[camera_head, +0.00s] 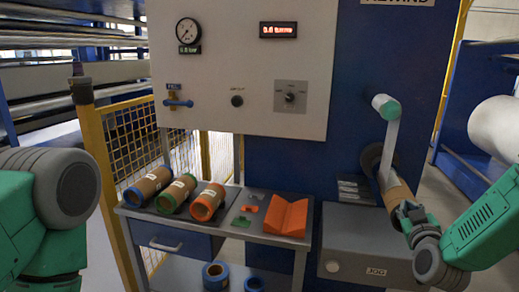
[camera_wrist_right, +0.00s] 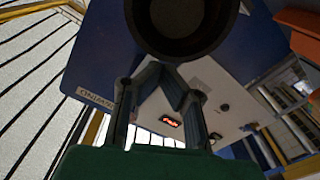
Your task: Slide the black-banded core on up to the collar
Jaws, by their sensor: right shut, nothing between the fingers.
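A brown core (camera_head: 396,195) sits at the rewind station on the right in the head view, in front of a dark round collar (camera_head: 371,160). Its near end is partly covered by my right gripper (camera_head: 407,214), so I cannot make out a black band or whether it touches the collar. In the right wrist view a dark, round, hollow end (camera_wrist_right: 185,25) fills the top, just beyond the fingers of my right gripper (camera_wrist_right: 160,75). That gripper is shut with nothing held. Of my left arm only links show, not its gripper.
Cores with blue (camera_head: 147,187), green (camera_head: 176,195) and orange (camera_head: 207,202) ends lie on the grey table (camera_head: 235,228). An orange V-block (camera_head: 286,215) stands beside them. A pale web runs down from a green-ended roller (camera_head: 386,107). The JOG box (camera_head: 365,250) is below the core.

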